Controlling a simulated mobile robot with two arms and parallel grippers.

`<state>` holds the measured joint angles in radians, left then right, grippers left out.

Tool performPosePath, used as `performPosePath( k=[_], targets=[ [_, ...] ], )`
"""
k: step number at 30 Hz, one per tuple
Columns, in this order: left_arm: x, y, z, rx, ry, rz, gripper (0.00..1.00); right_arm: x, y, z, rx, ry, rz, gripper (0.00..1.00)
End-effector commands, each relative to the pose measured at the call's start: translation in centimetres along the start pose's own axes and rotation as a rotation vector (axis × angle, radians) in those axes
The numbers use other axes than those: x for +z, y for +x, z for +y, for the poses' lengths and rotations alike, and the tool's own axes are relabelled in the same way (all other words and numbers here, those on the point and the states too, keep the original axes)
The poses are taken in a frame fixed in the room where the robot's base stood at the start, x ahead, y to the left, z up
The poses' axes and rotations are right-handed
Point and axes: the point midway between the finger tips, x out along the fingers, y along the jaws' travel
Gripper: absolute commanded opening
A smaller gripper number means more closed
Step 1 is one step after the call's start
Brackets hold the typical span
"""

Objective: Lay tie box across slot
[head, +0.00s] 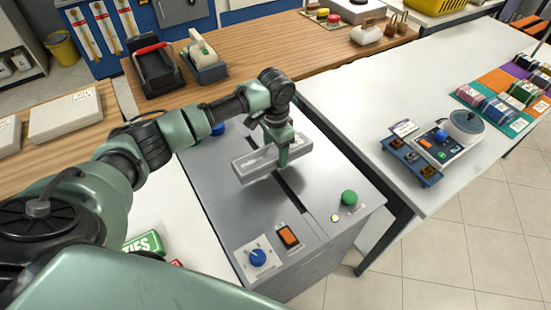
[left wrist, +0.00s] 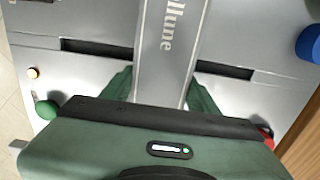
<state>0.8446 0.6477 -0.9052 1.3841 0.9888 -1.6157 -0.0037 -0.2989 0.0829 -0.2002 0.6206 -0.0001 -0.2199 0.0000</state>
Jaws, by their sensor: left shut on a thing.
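The tie box (head: 255,163) is a long, flat pale grey box with a lid and lettering. My left gripper (head: 283,152) is shut on it, with one finger on each side, as the left wrist view (left wrist: 165,92) shows. The box spans the dark slot (head: 290,185) in the grey machine top (head: 225,200), crossing it at about a right angle. The slot shows on both sides of the box in the left wrist view (left wrist: 95,48). Whether the box touches the top or hangs slightly above it, I cannot tell. My right gripper is not in view.
The machine top carries a green button (head: 349,197), an orange switch (head: 289,236) and a blue knob (head: 258,257) near its front. A green TIES sign (head: 144,243) is at left. The white table (head: 390,90) at right has a wide clear area.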

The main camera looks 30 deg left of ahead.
Motion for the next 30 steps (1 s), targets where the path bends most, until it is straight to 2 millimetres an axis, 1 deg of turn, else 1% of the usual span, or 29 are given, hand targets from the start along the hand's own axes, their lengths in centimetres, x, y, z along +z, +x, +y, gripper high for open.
performPosePath(
  k=[3, 6, 8, 17, 30],
  targets=[
    [0.1, 1.9, 0.0, 0.001, -0.001, -0.005, 0.16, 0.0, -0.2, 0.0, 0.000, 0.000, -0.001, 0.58],
    [0.1, 3.2, 0.0, 0.000, -0.002, -0.004, 0.16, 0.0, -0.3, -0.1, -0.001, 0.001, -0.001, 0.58],
    [0.1, 3.6, 0.0, 0.000, -0.001, -0.002, 0.16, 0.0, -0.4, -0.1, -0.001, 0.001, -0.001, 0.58],
    [0.1, 3.9, 0.0, 0.000, 0.000, -0.001, 0.16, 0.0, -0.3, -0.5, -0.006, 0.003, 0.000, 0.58],
    [0.0, 5.0, 0.0, -0.001, 0.000, -0.001, 0.16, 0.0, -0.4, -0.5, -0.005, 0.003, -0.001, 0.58]
  ],
)
